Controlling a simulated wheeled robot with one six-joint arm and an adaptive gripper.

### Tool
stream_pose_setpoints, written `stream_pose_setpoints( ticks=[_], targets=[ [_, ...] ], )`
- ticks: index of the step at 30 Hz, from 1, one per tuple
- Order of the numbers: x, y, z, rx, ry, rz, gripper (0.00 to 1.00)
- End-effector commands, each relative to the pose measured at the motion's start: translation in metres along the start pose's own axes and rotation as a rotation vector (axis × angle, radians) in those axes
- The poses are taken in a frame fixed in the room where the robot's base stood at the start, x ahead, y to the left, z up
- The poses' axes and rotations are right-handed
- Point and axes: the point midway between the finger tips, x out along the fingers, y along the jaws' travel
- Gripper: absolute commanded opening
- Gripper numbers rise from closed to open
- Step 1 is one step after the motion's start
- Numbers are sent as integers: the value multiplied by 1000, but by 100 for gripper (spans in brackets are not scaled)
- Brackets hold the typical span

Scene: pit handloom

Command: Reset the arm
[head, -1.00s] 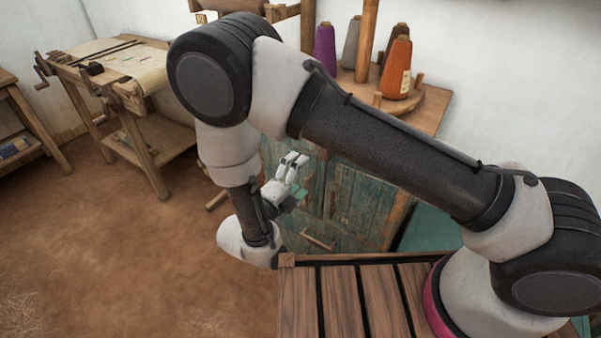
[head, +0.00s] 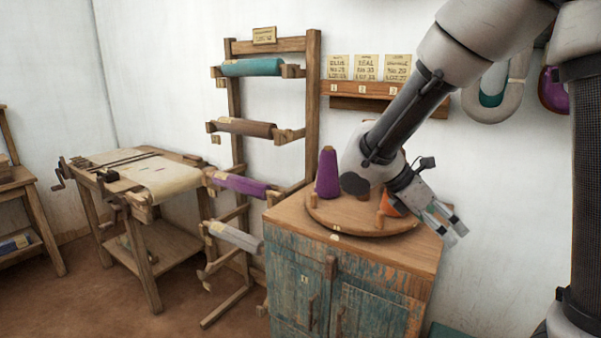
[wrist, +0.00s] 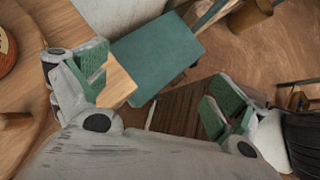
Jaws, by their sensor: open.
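My gripper (head: 455,226) is at the right in the head view, in front of the round wooden cone stand (head: 345,220) on top of the worn blue cabinet (head: 300,280). Its fingers point down and to the right, past the cabinet top's right side. In the wrist view my gripper (wrist: 155,95) has its two green-padded fingers wide apart with nothing between them. My arm comes down from the upper right and hides part of the stand.
A purple cone (head: 327,173) stands on the stand's left. An orange cone (head: 391,203) is partly hidden behind my gripper. A rack with rolled cloths (head: 250,67) and a loom table (head: 140,175) stand left. A green surface (wrist: 158,55) lies below. Brown floor is open at lower left.

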Motion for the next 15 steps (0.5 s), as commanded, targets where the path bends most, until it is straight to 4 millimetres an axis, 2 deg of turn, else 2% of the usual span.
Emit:
stream_pose_setpoints(
  ticks=[1, 6, 12, 15],
  targets=[
    [4, -18, 20, 154, 89, -17, 96],
    [13, -74, 55, 671, 376, -93, 96],
    [10, -130, 73, 1248, 691, -184, 96],
    [6, -147, 77, 1465, 817, -220, 96]
  ],
)
